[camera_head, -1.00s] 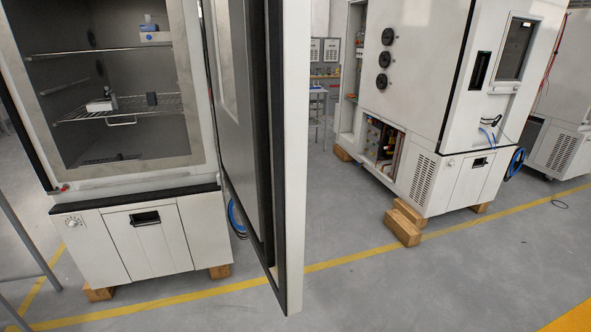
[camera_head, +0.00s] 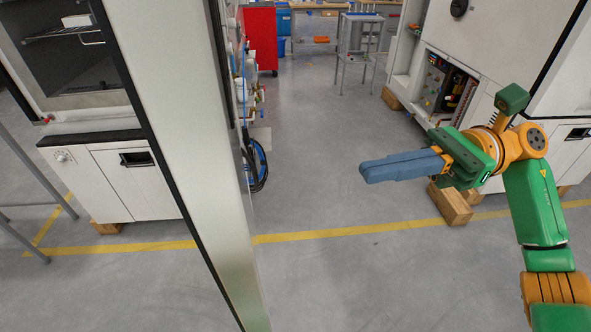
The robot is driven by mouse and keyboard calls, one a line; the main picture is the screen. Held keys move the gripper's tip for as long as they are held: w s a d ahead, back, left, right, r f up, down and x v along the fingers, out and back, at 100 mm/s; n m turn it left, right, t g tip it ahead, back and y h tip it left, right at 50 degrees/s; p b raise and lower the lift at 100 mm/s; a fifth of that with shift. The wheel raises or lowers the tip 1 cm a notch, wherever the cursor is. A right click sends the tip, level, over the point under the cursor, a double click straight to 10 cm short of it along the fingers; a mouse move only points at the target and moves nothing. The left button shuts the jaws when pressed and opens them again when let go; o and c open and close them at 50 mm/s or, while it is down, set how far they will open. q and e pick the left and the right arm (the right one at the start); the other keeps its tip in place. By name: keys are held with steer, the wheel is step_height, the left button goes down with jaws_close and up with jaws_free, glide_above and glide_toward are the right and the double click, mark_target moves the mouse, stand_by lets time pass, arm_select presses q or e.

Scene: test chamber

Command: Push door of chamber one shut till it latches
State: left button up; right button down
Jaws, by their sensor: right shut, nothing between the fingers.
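The chamber (camera_head: 115,165) at the left is the one with the open door, and part of its dark interior with a wire shelf (camera_head: 65,32) shows. Its door (camera_head: 190,130) stands wide open toward me. I see it nearly edge-on as a tall pale slab with a black seal along its left side. My right gripper (camera_head: 366,171) is shut and empty. It points left, with its blue-grey fingers in the air to the right of the door and apart from it. My left gripper is not in view. The door's latch and handle cannot be made out.
A second chamber (camera_head: 500,40) stands at the right, with an open service bay and wooden blocks (camera_head: 450,203) under it. Blue hoses (camera_head: 256,165) hang behind the door. A red cabinet (camera_head: 260,38) and a metal stand (camera_head: 358,45) are farther back. The floor between the chambers is clear.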

steer(key=p, duration=0.2)
glide_toward(242, 196)
steer(key=a+p, duration=0.1)
steer(key=a, duration=0.1)
steer(key=a+p, duration=0.1)
steer(key=a, duration=0.1)
steer(key=a+p, duration=0.2)
steer(key=shift+s+a, duration=0.3)
steer(key=shift+s, duration=0.1)
steer(key=shift+a+f, duration=0.1)
steer(key=shift+a, duration=0.05)
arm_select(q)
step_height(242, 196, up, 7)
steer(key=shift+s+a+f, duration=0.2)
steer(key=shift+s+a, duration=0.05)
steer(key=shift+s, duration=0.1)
arm_select(e)
steer(key=shift+f, duration=0.1)
steer(key=shift+w, duration=0.1)
